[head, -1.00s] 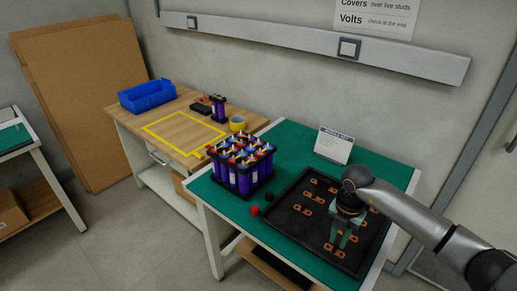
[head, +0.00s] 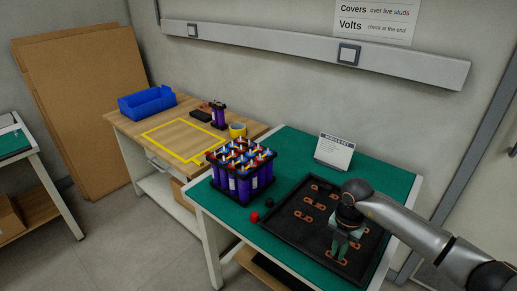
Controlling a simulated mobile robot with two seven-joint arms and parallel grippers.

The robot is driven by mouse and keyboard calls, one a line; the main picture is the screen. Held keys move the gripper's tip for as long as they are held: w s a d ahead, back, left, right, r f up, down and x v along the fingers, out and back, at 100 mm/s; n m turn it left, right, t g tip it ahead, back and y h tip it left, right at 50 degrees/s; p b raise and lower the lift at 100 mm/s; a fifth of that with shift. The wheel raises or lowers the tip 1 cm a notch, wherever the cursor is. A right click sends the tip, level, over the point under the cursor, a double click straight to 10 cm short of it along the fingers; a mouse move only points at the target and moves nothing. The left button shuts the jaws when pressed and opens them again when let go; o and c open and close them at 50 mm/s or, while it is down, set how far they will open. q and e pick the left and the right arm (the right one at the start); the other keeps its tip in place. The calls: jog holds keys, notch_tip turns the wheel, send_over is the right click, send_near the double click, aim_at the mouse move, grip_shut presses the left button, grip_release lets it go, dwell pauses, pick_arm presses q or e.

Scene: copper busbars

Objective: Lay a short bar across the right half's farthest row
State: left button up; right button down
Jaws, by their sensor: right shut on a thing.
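My right gripper (head: 339,250) is over the black tray (head: 276,232), pointing down near its front right part. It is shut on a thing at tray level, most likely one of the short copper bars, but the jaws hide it. Several short copper bars (head: 303,216) lie in the tray in rows. The battery block (head: 243,187), purple cells in black holders with coloured tops and upright studs, stands on the green mat left of the tray. Any bars on its farthest row are too small to tell. My left gripper is out of view.
A red ball-like piece (head: 254,217) and a dark one (head: 269,203) lie between block and tray. A white sign (head: 334,151) stands behind the tray. The wooden table holds a blue bin (head: 146,103), a yellow tape roll (head: 237,130), a small purple cell unit (head: 218,115) and a yellow-outlined area.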

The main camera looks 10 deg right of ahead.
jog(key=shift+r, duration=0.1)
notch_tip(320, 180, up, 4)
jog(key=p, duration=0.3)
jog(key=shift+p, duration=0.35)
